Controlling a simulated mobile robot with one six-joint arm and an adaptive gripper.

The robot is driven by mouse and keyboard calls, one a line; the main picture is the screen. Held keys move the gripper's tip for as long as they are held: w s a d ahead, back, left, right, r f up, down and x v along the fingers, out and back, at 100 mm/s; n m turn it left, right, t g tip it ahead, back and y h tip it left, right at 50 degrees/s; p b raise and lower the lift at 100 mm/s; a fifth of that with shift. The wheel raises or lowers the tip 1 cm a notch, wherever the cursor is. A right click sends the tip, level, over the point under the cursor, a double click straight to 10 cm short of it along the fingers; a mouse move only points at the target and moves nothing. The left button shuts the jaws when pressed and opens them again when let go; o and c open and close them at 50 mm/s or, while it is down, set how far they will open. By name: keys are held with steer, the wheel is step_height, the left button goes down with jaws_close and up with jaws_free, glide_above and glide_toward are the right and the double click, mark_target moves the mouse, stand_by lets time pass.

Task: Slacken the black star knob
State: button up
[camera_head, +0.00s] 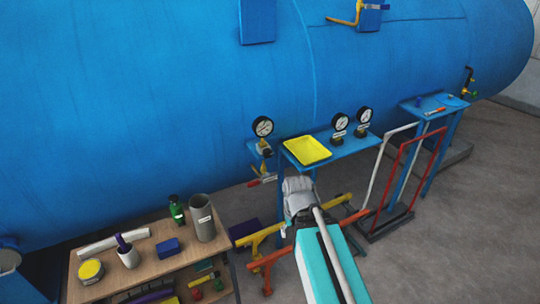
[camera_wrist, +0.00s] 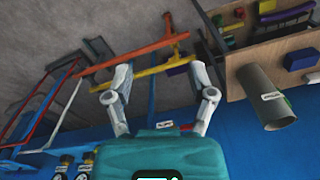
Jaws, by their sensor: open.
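I cannot make out a black star knob for certain in either view. My gripper (camera_head: 298,195) is in front of the blue bracket shelf in the head view, with its fingertips hard to see there. In the wrist view my gripper (camera_wrist: 160,82) has its two grey fingers spread wide apart, with nothing between them. Beyond them lie the yellow rail (camera_wrist: 150,74) and the orange rail (camera_wrist: 132,55).
Blue tank (camera_head: 150,110) fills the back. Gauges (camera_head: 263,127) stand by a shelf with a yellow tray (camera_head: 306,150). A red-handled valve (camera_head: 262,181) is below. A wooden bench (camera_head: 150,262) holds a grey cylinder (camera_head: 203,218).

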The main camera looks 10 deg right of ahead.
steer(key=shift+o, duration=0.9)
steer(key=shift+w+a+f, duration=0.15)
steer(key=shift+w+f, duration=0.1)
steer(key=w+a+f+m+t+y+b, duration=0.35)
steer(key=w+a+m+b, duration=0.2)
steer(key=w, duration=0.35)
steer(key=m+t+y+b, duration=0.2)
steer(key=m+t+b, duration=1.3)
steer(key=m, duration=0.8)
glide_toward(269, 155)
steer(key=s+d+r+g, duration=0.1)
steer(key=s, duration=0.2)
steer(key=shift+d+r+b, duration=0.25)
steer(key=shift+b, duration=0.05)
steer(key=shift+w+a, duration=0.1)
steer(key=x, duration=1.3)
steer(key=shift+w+a+f, duration=0.15)
steer(key=shift+w+f, duration=0.05)
steer(key=shift+f, duration=0.05)
